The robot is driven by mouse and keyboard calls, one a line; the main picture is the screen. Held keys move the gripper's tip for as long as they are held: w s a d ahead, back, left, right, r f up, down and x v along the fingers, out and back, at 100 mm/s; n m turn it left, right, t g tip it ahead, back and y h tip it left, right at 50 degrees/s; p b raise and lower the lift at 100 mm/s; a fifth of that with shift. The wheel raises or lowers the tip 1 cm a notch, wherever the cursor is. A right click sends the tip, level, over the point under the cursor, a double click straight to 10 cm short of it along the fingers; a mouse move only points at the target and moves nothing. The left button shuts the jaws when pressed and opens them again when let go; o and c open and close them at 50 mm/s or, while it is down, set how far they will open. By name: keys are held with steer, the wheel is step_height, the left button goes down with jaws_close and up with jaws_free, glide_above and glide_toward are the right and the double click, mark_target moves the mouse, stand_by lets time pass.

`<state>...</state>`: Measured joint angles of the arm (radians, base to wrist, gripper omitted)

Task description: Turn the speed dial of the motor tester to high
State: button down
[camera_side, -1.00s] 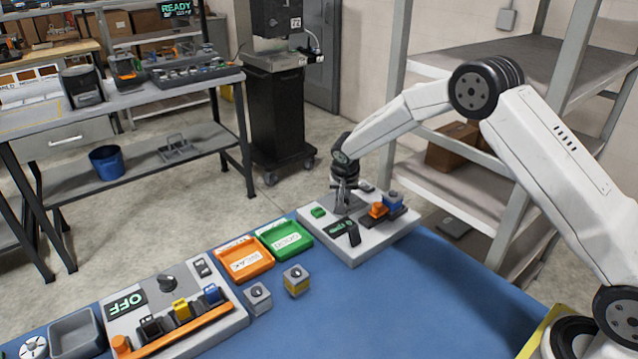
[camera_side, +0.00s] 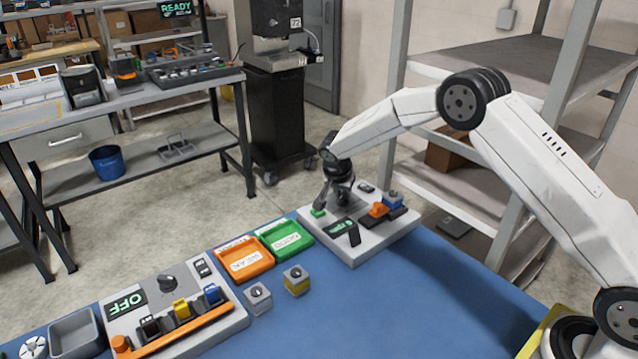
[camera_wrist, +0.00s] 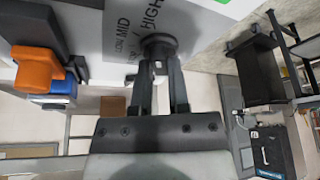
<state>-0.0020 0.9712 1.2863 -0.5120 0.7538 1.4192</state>
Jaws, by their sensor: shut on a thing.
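The motor tester (camera_side: 360,248) is a pale panel at the far end of the blue bench in the side view. It carries a small dark display with green text too small to read. In the wrist view its dark round speed dial (camera_wrist: 158,43) sits beside the printed labels LOW, MID and HIGH. My gripper (camera_wrist: 160,60) is shut on the dial, with one finger on each side. Which label the dial points at is unclear. In the side view my gripper (camera_side: 340,200) is low over the panel and hides most of the dial.
On the tester, an orange block (camera_side: 378,210) and a blue block (camera_side: 393,200) sit right of my gripper, with a green button (camera_side: 318,212) at left. Green (camera_side: 285,241) and orange (camera_side: 244,261) trays stand left of the tester. The bench's right side is clear.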

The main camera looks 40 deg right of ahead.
steer(key=c, duration=0.6)
jaws_free()
steer(key=shift+r, duration=0.15)
steer(key=v, duration=0.7)
steer(key=shift+r, duration=0.2)
steer(key=shift+s+a, duration=0.15)
